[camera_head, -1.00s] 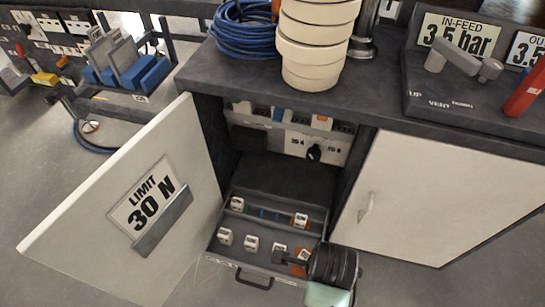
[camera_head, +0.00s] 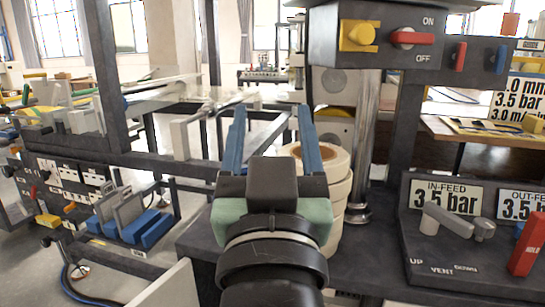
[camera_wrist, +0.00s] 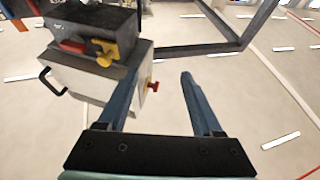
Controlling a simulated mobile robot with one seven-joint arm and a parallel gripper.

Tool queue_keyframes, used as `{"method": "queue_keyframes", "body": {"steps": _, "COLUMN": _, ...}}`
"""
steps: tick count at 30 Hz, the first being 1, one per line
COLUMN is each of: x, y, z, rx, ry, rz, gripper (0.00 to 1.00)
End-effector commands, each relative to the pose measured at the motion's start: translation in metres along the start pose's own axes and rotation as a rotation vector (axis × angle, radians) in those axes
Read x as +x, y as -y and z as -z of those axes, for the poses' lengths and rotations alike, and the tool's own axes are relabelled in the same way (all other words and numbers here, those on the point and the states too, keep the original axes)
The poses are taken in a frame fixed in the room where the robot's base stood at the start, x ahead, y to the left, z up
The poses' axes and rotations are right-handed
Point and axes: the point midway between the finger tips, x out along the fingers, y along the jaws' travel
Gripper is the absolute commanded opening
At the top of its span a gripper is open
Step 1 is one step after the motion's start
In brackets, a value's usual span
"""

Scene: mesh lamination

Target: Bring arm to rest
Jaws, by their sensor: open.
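My gripper (camera_head: 272,138) is raised in the middle of the head view, with its two blue fingers pointing up and spread apart. Nothing is between them. In the wrist view my gripper (camera_wrist: 158,88) also shows open and empty, above a pale floor. Part of a stack of cream rolls (camera_head: 335,165) is hidden behind the right finger and the gripper body.
A dark control box (camera_head: 375,45) with yellow and red switches stands at upper right. An in-feed panel (camera_head: 448,196) with grey and red levers is at right. Dark frame bars (camera_head: 180,165) run at left. The wrist view shows a white cabinet (camera_wrist: 95,80) and floor.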

Motion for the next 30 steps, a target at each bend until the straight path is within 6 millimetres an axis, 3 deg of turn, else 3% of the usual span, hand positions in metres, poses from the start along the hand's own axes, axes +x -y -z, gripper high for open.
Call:
{"method": "queue_keyframes", "body": {"steps": 1, "x": -0.006, "y": 0.000, "z": 0.040, "rx": 0.000, "ry": -0.119, "rz": -0.001, "gripper": 0.67}}
{"method": "queue_keyframes", "body": {"steps": 5, "x": -0.037, "y": -0.001, "z": 0.134, "rx": 0.000, "ry": -0.422, "rz": -0.002, "gripper": 0.67}}
{"method": "queue_keyframes", "body": {"steps": 6, "x": -0.028, "y": -0.001, "z": 0.158, "rx": 0.001, "ry": -0.427, "rz": -0.002, "gripper": 0.67}}
{"method": "queue_keyframes", "body": {"steps": 30, "x": 0.072, "y": -0.001, "z": 0.376, "rx": 0.002, "ry": -0.406, "rz": 0.000, "gripper": 0.67}}
